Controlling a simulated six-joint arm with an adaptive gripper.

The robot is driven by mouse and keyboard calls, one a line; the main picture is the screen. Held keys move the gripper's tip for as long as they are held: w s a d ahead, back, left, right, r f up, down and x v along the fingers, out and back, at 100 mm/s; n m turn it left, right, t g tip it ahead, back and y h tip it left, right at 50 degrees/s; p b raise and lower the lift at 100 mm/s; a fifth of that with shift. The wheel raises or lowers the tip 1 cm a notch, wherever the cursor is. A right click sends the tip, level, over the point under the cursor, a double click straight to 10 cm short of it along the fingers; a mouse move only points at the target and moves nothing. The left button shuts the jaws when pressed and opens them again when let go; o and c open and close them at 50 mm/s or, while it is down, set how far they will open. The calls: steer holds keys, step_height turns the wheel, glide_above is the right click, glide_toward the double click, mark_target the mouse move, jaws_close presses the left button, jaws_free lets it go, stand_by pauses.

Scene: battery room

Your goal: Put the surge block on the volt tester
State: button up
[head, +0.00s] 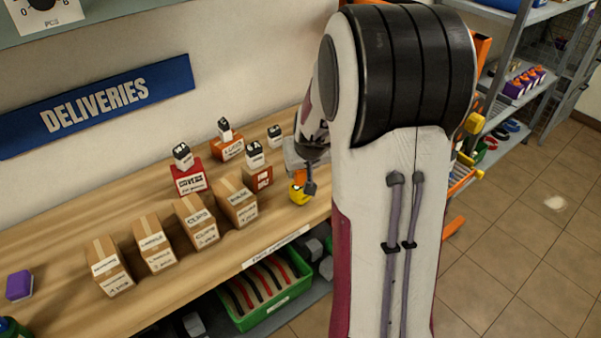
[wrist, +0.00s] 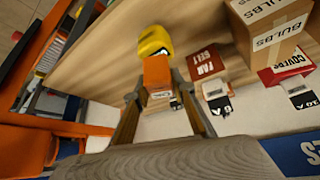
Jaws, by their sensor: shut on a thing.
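An orange block, which I take for the surge block (wrist: 157,72), is between the fingers of my gripper (wrist: 158,85). The gripper is shut on it. A yellow device with a dark and white face, which I take for the volt tester (wrist: 153,42), is just beyond the block in the wrist view. In the head view the volt tester (head: 298,194) is near the bench's front edge, with the orange block (head: 300,176) right above it in the picture. My gripper (head: 308,182) is partly hidden behind my arm there. I cannot tell whether block and tester touch.
Several cardboard boxes (head: 197,222) line the wooden bench (head: 50,270). Behind them are red and orange boxes (head: 189,180) with black-and-white cubes. A purple block (head: 19,285) lies at far left. A green crate (head: 268,310) is on the shelf below. My arm covers the bench's right part.

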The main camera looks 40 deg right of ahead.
steer(key=shift+f, duration=0.65)
steer(key=shift+f, duration=0.1)
steer(key=o, duration=1.2)
steer(key=shift+c, duration=0.2)
steer(key=shift+v, duration=1.2)
steer(key=v, duration=0.9)
steer(key=shift+s+r, duration=0.25)
steer(key=shift+r, duration=0.05)
steer(key=shift+a, duration=0.1)
